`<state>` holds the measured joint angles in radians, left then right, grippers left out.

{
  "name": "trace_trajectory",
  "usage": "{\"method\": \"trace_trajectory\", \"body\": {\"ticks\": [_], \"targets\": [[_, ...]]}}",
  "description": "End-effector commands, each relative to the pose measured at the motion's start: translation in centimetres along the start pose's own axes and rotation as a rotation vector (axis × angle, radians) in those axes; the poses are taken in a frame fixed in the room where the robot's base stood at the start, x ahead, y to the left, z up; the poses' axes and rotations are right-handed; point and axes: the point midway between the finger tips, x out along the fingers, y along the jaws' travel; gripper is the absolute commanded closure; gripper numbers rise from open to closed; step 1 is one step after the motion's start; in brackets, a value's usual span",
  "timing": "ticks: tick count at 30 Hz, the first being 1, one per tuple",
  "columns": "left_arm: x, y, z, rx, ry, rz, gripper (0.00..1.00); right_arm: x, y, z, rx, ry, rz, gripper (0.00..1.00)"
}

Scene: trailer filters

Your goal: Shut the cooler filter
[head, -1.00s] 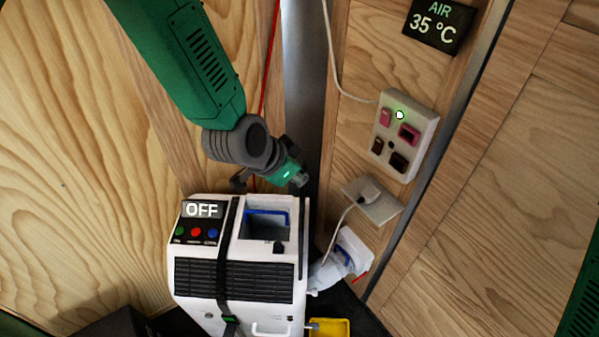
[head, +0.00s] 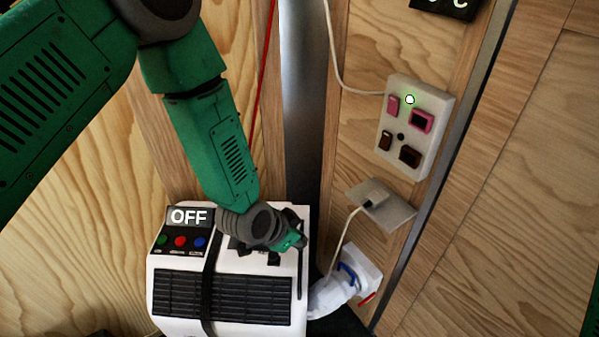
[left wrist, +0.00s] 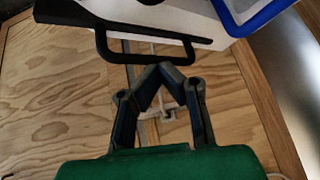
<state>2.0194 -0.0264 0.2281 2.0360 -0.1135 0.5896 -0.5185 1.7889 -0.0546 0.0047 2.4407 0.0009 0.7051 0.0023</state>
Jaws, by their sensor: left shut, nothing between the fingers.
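The white cooler (head: 230,300) stands against the wooden wall at the bottom of the head view, with an "OFF" display (head: 188,217) and a black front grille. My left gripper (head: 298,244) is over the right part of its top, shut and empty, and my arm hides most of the top opening. In the left wrist view, the shut fingertips (left wrist: 162,70) are close to a black handle (left wrist: 145,61); contact cannot be told. A blue-rimmed opening (left wrist: 252,18) shows at the upper right there. Which part is the filter is unclear. My right gripper is not in view.
A switch box (head: 415,125) with a lit green lamp and a plugged-in socket (head: 380,203) are on the wall at right. A white cloth-like item (head: 340,285) lies right of the cooler. A metal post (head: 305,110) stands behind.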

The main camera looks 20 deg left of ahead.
Motion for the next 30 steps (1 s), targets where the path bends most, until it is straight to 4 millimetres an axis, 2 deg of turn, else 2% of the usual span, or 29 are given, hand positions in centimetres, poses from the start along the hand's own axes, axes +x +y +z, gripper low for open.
{"method": "trace_trajectory", "body": {"ticks": [6,19,23,27,30], "targets": [[0.8,0.0,0.6,0.000,-0.003,0.000,1.00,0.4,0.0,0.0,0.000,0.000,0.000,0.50],[0.5,0.0,0.6,-0.002,-0.010,0.003,1.00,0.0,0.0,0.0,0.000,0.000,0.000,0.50],[-0.6,-0.3,-0.7,0.000,-0.006,0.000,1.00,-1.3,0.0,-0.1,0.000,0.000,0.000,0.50],[-2.6,-0.8,-3.0,0.001,0.001,-0.004,1.00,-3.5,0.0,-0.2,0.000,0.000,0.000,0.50],[-4.8,-0.8,-2.8,0.001,0.003,-0.006,1.00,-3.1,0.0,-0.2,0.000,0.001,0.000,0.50]]}}
